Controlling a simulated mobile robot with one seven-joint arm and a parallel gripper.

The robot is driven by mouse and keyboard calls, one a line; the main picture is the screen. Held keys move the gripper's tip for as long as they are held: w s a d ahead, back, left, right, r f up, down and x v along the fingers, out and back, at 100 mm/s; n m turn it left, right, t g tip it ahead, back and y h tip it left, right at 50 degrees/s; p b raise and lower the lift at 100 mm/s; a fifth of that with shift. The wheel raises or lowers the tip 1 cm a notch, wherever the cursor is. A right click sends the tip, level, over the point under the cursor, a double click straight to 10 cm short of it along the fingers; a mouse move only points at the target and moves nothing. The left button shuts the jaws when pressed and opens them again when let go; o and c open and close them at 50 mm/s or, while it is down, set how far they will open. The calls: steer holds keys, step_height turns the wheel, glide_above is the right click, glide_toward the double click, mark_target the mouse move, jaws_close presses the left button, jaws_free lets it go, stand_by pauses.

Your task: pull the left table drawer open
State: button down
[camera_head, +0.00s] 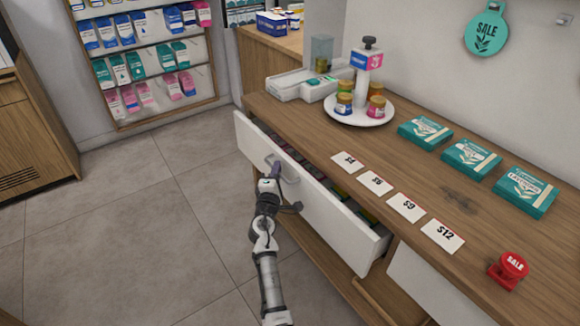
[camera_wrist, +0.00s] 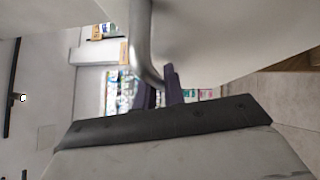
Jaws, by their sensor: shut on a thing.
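The left table drawer (camera_head: 310,196) has a white front and stands pulled out from the wooden counter, with boxes showing inside it. Its curved metal handle (camera_head: 285,170) sits on the front, toward the far end. My gripper (camera_head: 273,172) is at this handle, in front of the drawer face. In the wrist view, the handle (camera_wrist: 141,40) runs down as a grey bar to the dark fingers of my gripper (camera_wrist: 158,90), which are shut on it. The fingertips are partly hidden by the handle and the gripper body.
The counter (camera_head: 400,176) carries several price cards, teal boxes (camera_head: 470,158), a red sale button (camera_head: 508,270) and a round white stand (camera_head: 358,112) with jars. A second white drawer front (camera_head: 430,290) is at the right. The tiled floor (camera_head: 130,220) at left is clear.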

steer(key=s+a+b, duration=0.4)
steer(key=s+a, duration=0.8)
steer(key=a, duration=0.4)
steer(key=shift+a, duration=0.35)
steer(key=shift+s, duration=0.1)
steer(key=c, duration=1.8)
jaws_free()
steer(key=shift+o, duration=0.2)
steer(key=shift+s, duration=0.1)
steer(key=s+a+f+b, duration=0.2)
steer(key=s+b, duration=0.1)
steer(key=s, duration=1)
steer(key=shift+s, duration=0.15)
